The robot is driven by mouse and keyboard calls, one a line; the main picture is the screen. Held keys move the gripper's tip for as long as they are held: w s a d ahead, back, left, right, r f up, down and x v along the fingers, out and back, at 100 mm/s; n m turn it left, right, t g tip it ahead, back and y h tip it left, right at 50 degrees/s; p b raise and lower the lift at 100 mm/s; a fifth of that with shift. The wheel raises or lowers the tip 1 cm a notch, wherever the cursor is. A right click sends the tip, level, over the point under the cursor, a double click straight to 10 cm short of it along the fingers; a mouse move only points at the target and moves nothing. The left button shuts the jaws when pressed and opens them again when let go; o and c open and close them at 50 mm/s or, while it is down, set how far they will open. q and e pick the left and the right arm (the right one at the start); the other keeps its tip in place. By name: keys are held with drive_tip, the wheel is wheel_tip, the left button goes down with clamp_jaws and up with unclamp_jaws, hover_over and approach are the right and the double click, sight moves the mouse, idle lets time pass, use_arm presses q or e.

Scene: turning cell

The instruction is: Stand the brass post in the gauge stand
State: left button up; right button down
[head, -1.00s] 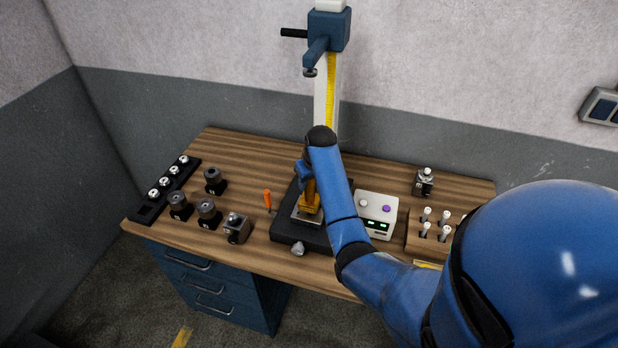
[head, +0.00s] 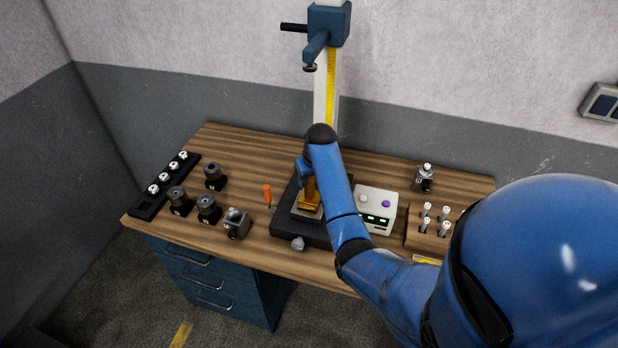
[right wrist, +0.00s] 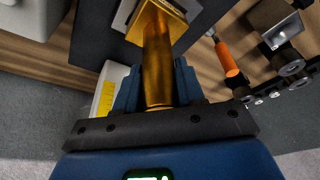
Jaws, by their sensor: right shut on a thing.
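The brass post (head: 310,192) is upright above the dark base of the gauge stand (head: 288,231), over a light metal plate (head: 298,216). It has a wider square foot in the right wrist view (right wrist: 158,22). My right gripper (right wrist: 157,85) is shut on the post's shaft, one finger on each side. The foot appears to be at the plate, but I cannot tell whether it touches or is fully seated. In the head view my right forearm and wrist hide the upper post and part of the base. My left gripper is not in view.
The stand's column (head: 328,95) rises behind, with a blue head (head: 328,25). A white readout box (head: 375,208) is right of the base. An orange-handled tool (head: 267,194) and a grey block (head: 236,223) lie left. A wooden pin rack (head: 415,240) is at right.

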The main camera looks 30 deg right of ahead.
sight(309, 186)
drive_tip(key=shift+s+b+x, duration=0.25)
drive_tip(key=shift+b+x, duration=0.4)
drive_tip(key=shift+x, duration=0.6)
idle(1.6)
drive_tip(key=shift+f, duration=0.1)
drive_tip(key=c, duration=0.7)
unclamp_jaws()
drive_tip(key=shift+s+a, duration=0.1)
drive_tip(key=shift+s, duration=0.05)
drive_tip(key=shift+o, duration=0.5)
drive_tip(key=shift+s, duration=0.1)
drive_tip(key=shift+s+f, duration=0.1)
drive_tip(key=shift+f, duration=0.15)
drive_tip(key=shift+r, duration=0.45)
drive_tip(key=b+v, duration=0.3)
drive_tip(key=v, duration=0.7)
drive_tip(key=shift+r, duration=0.15)
drive_tip(key=shift+a, duration=0.1)
